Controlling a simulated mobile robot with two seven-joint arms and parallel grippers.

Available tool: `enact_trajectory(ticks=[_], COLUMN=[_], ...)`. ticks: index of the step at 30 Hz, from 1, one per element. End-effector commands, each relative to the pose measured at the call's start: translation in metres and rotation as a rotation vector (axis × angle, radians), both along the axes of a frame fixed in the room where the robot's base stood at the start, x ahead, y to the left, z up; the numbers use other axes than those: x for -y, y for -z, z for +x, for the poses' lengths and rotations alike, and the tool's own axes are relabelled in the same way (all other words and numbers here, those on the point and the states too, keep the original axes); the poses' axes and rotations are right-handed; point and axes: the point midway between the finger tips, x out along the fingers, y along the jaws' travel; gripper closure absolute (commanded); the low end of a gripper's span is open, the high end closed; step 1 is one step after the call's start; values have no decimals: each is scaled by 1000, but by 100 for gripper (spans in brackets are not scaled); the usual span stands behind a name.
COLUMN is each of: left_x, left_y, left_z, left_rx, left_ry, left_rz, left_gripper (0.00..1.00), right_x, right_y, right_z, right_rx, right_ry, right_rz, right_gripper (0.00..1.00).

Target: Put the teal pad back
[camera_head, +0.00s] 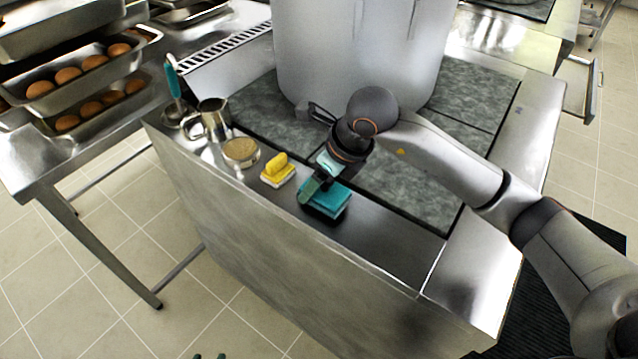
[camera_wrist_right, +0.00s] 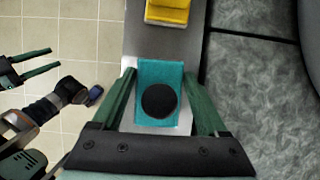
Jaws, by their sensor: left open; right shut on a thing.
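The teal pad (camera_head: 331,197) is over the steel front ledge of the stove, with a dark patch under it. I cannot tell whether it touches the ledge. In the right wrist view the pad (camera_wrist_right: 150,75) has a round black knob on top. My right gripper (camera_head: 308,190) reaches down to it, and its green fingers (camera_wrist_right: 158,76) are shut on the pad's two sides. My left gripper (camera_head: 210,356) barely shows at the bottom edge of the head view. In the right wrist view my left gripper (camera_wrist_right: 35,62) is open and empty, over the floor.
A yellow sponge (camera_head: 276,168) lies left of the pad on the ledge (camera_head: 395,243). Beyond it are a tan round dish (camera_head: 241,152) and a metal jug (camera_head: 212,119). A big stockpot (camera_head: 350,50) stands behind. The ledge right of the pad is clear.

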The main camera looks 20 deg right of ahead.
Motion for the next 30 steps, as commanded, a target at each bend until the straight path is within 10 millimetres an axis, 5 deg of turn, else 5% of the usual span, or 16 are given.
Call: enact_trajectory(ticks=[13,14,20,30], left_x=[-2,-1,-1,2], left_y=[3,3,2,-7], left_z=[1,1,1,2], left_rx=[1,0,-1,8], left_ry=[-4,-3,-1,1], left_rz=[2,3,2,-3], left_gripper=[50,50,50,50], right_x=[1,1,1,1], right_y=[18,18,17,12], right_z=[0,0,0,0], right_rx=[1,1,0,0], right_ry=[0,0,1,1], right_rz=[0,0,0,0], right_gripper=[100,22,0,0])
